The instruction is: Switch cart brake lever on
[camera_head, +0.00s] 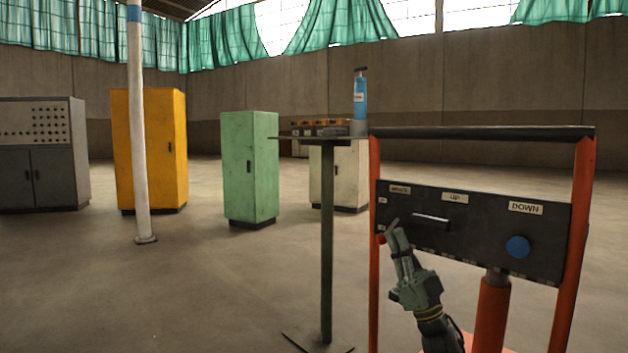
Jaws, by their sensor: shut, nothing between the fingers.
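A cart with an orange-red frame (583,190) stands at the right, with a black control panel (480,238) across it. A small label at the panel's upper left (399,189) seems to read BRAKE; its print is blurred. A red knob (381,239) shows at the panel's lower left edge, probably the brake lever's end; the rest of the lever is hidden or too small to make out. My gripper (393,227) is shut and empty, pointing up in front of the panel's lower left part, right beside the red knob. I cannot tell whether they touch.
The panel also has a bar-like handle (431,222) under the UP label and a blue button (517,247) under DOWN. A dark stand (327,240) holding a blue bottle (360,97) is close on the left. Cabinets and a white post (138,130) stand farther left, with open floor between.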

